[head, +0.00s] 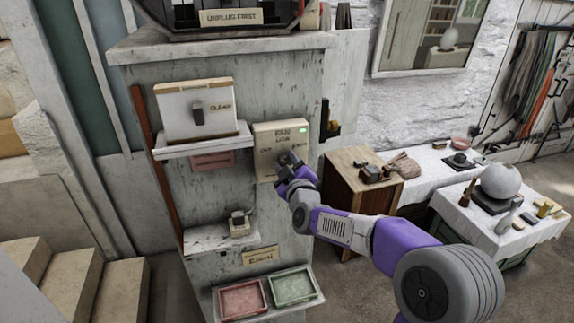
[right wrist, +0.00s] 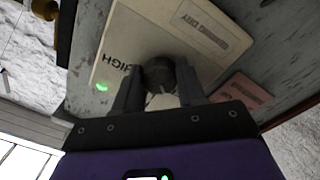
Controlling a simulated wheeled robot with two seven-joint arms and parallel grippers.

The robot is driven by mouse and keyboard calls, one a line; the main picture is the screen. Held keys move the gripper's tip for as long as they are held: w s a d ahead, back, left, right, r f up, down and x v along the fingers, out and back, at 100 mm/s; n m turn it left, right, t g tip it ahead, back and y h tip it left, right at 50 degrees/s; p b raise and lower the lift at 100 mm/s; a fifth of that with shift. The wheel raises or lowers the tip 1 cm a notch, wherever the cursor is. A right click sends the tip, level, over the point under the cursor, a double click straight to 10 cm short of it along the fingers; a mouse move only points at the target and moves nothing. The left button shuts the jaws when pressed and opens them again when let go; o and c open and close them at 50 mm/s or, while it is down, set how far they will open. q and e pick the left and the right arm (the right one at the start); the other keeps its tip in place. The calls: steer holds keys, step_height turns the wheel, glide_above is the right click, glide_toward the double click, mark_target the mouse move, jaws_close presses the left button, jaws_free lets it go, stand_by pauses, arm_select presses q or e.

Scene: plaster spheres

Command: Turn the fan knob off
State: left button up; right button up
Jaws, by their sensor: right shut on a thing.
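The fan control box (head: 268,140), a cream panel marked FAN with a lit green light, is fixed to the grey cabinet front. My right gripper (head: 291,161) reaches its lower part and covers much of the knob in the head view. In the right wrist view the dark round fan knob (right wrist: 160,76) sits between the two fingers of my right gripper (right wrist: 160,92), which is shut on it. The word HIGH shows beside the knob there, and the green light (right wrist: 101,87) is lit. I cannot tell which label the knob points to. My left gripper is not in view.
A white switch box (head: 197,110) stands on a shelf left of the fan box. Below are a small device (head: 238,222) and red and green trays (head: 242,299). A wooden cabinet (head: 340,190) and cloth-covered tables with a plaster sphere (head: 500,180) stand to the right.

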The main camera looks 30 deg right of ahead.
steer(key=shift+n, duration=0.9)
steer(key=o, duration=1.1)
steer(key=shift+c, duration=0.2)
steer(key=shift+s, duration=0.1)
steer(key=b+v, duration=0.1)
steer(key=v, duration=0.6)
steer(key=shift+s, duration=0.15)
